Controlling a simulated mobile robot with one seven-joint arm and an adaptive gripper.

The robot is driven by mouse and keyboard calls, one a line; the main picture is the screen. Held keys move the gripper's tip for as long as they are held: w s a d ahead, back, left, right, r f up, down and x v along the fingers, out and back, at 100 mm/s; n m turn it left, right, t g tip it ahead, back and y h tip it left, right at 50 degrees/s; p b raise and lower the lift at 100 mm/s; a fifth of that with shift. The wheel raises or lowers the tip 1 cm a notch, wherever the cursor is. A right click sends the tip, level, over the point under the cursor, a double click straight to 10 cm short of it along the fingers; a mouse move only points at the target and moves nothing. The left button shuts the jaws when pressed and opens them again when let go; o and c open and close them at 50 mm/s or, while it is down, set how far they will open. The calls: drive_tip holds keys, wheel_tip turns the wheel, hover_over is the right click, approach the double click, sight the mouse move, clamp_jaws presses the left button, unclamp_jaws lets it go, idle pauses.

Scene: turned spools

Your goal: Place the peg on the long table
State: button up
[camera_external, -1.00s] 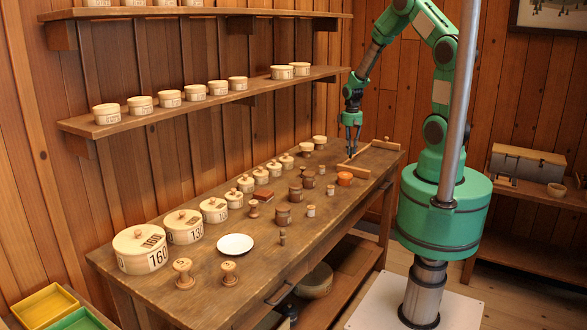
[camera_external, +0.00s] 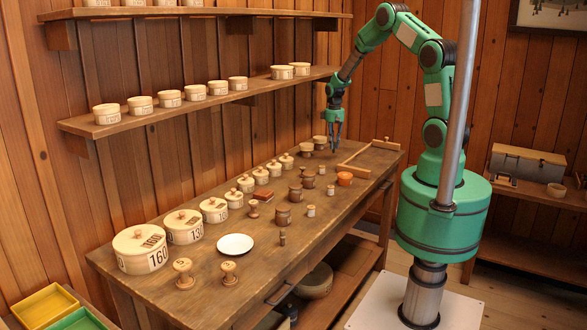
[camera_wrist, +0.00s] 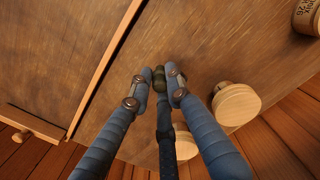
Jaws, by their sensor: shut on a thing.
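My gripper (camera_external: 335,150) is over the far end of the long table (camera_external: 225,290), close to the wall. In the wrist view, my gripper (camera_wrist: 160,80) is shut on a small dark olive piece (camera_wrist: 160,76), which I take to be the peg. Only its rounded end shows between the fingertips. The peg cannot be made out in the external view. I cannot tell whether the peg touches the tabletop (camera_wrist: 190,35).
Two pale round pots (camera_external: 306,148) (camera_external: 320,141) stand just left of my gripper. Several jars, spools and a white plate (camera_external: 235,244) fill the nearer table. A shelf (camera_external: 220,98) runs above along the wall.

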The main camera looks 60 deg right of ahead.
drive_tip(key=shift+w+d, duration=0.3)
drive_tip(key=shift+w, duration=0.3)
drive_tip(key=shift+w, duration=0.1)
drive_tip(key=shift+w+d+f, duration=0.1)
drive_tip(key=shift+w+d, duration=0.05)
drive_tip(key=shift+w, duration=0.05)
drive_tip(key=shift+w+f+b, duration=0.1)
drive_tip(key=shift+f+b, duration=0.25)
drive_tip(key=shift+f, duration=1.4)
drive_tip(key=shift+f, duration=0.1)
drive_tip(key=o, duration=0.8)
drive_tip(key=shift+c, duration=0.2)
wheel_tip(320, 180, up, 12)
drive_tip(key=p, duration=0.1)
drive_tip(key=shift+p, duration=0.3)
